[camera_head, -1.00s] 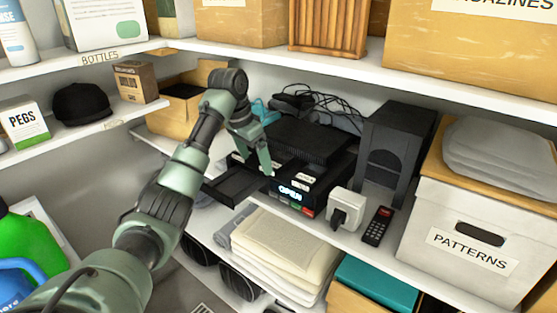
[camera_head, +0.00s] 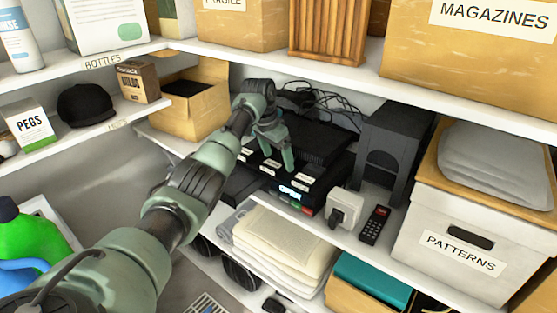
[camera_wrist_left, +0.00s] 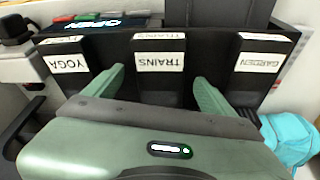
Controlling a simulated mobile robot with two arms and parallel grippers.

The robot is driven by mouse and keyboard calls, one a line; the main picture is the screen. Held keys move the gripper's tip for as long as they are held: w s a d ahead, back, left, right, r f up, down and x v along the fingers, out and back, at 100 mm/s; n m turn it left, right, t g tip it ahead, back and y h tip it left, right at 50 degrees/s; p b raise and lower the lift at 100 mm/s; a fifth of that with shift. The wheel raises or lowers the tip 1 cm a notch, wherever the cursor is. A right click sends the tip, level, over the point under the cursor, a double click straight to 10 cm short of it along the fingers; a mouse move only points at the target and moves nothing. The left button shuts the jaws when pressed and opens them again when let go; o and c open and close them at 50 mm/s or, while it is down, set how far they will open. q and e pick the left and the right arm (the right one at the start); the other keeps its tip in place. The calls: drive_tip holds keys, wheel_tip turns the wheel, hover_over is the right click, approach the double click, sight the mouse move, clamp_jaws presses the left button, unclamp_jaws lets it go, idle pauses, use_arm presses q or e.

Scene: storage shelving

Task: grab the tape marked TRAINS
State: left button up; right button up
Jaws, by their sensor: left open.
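The tape marked TRAINS (camera_wrist_left: 160,62) is black with a white label, which reads upside down in the left wrist view. It is the middle one of three tapes, between the tape marked YOGA (camera_wrist_left: 67,63) and the tape marked GARDEN (camera_wrist_left: 259,62). In the head view its label (camera_head: 270,165) shows small beside my left gripper (camera_head: 278,154). In the left wrist view my left gripper (camera_wrist_left: 160,84) is open, with one finger on each side of the TRAINS tape, in the gaps between the tapes. I cannot tell whether the fingers touch it. My right gripper is not in view.
The black player (camera_head: 291,192) with a lit display is by the tapes. Cables (camera_head: 325,105) lie behind. The upper shelf edge (camera_head: 330,73) overhangs.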

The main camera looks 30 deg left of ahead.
use_arm(q)
drive_tip(key=shift+f, duration=0.2)
idle(0.4)
drive_tip(key=c, duration=1.6)
